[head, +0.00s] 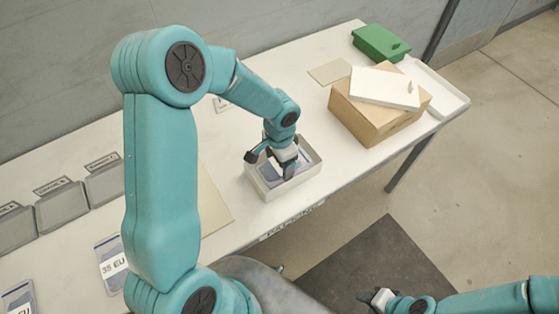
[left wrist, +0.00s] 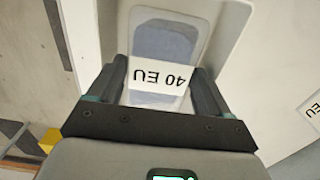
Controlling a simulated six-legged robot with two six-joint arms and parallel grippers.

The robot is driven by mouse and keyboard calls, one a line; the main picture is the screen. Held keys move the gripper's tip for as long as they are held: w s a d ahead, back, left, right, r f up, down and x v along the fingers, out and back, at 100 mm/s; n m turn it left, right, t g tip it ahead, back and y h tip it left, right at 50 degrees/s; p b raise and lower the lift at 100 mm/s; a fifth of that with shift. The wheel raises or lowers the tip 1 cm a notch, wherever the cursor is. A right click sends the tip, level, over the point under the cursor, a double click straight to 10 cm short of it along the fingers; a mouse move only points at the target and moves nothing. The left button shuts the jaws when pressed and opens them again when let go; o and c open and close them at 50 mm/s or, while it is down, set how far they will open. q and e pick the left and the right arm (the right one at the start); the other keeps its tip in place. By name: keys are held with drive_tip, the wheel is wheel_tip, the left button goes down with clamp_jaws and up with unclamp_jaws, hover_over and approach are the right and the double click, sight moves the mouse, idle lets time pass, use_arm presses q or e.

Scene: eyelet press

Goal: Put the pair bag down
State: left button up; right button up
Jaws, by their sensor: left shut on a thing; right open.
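The pair bag (left wrist: 165,50) is a clear bag with grey-blue contents and a white "40 EU" label. My left gripper (left wrist: 158,85) is shut on it, with one finger at each side of the label. In the head view my left gripper (head: 284,170) points down inside a white open tray (head: 292,188) on the table, and the bag (head: 270,172) shows partly behind the fingers, within the tray walls. I cannot tell whether the bag touches the tray floor. My right gripper (head: 376,300) is open and empty at the lower right, away from the table.
A cardboard box (head: 365,122) with a white lid (head: 385,87) stands right of the tray, with a green case (head: 380,43) behind. Grey bins (head: 60,205) and a "35 EU" bag (head: 110,265) lie at left. A beige mat (head: 213,205) lies beside the tray.

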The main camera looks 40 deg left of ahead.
use_arm(q)
drive_tip(key=shift+s+f, duration=0.1)
drive_tip(key=shift+f, duration=0.05)
drive_tip(key=o, duration=0.9)
drive_tip(key=shift+c, duration=0.2)
drive_tip(key=shift+r+p, duration=0.4)
drive_tip(key=shift+r, duration=0.15)
wheel_tip(320, 180, up, 12)
drive_tip(key=shift+p, duration=0.4)
